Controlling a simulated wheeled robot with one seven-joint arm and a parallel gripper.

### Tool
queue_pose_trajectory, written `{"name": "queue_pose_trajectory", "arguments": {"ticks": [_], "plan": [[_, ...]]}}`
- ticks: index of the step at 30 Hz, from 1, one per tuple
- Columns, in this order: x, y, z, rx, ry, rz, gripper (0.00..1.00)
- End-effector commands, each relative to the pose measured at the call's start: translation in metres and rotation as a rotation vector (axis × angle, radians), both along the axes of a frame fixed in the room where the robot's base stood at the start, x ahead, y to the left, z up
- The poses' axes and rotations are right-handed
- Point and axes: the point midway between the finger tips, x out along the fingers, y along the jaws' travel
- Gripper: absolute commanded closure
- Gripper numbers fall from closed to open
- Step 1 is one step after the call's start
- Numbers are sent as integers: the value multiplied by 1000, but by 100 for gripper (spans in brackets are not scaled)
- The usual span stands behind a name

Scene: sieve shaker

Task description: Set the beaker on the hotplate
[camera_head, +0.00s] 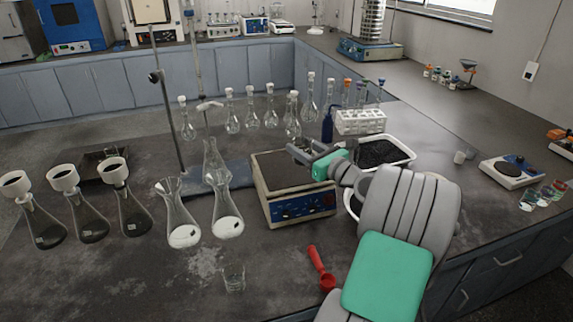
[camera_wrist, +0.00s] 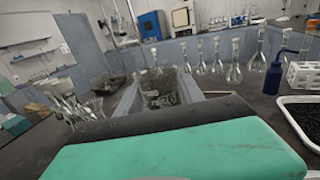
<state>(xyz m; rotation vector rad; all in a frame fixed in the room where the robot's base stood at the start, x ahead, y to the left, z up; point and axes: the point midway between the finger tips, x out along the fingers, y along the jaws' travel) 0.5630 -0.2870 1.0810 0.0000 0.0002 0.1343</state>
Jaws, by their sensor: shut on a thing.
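The hotplate (camera_head: 302,207) is a box with a dark flat top and a blue control panel, in the middle of the bench in the head view. My gripper (camera_head: 298,152) is above the right rear part of its top. In the wrist view, the fingers are shut on a clear glass beaker (camera_wrist: 160,92). The beaker is hard to make out in the head view, and I cannot tell whether its base touches the plate. Another small clear glass vessel (camera_head: 234,278) stands on the bench front.
Conical flasks (camera_head: 228,226) stand just left of the hotplate. Several volumetric flasks (camera_head: 251,122) and a blue bottle (camera_head: 327,127) stand behind. A white tray of dark granules (camera_head: 405,150) is at right. A red-handled tool (camera_head: 318,266) lies in front.

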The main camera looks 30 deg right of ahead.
Motion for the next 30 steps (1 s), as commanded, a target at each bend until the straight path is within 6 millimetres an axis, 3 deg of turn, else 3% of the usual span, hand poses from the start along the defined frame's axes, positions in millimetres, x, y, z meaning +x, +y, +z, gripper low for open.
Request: {"name": "queue_pose_trajectory", "arguments": {"ticks": [2,6,14,19,30], "plan": [[22,5,-10,3,1,7,100],[45,6,-42,3,0,4,100],[67,10,-67,1,1,6,100],[67,9,-95,3,0,4,100],[67,9,-101,0,-1,4,100]]}}
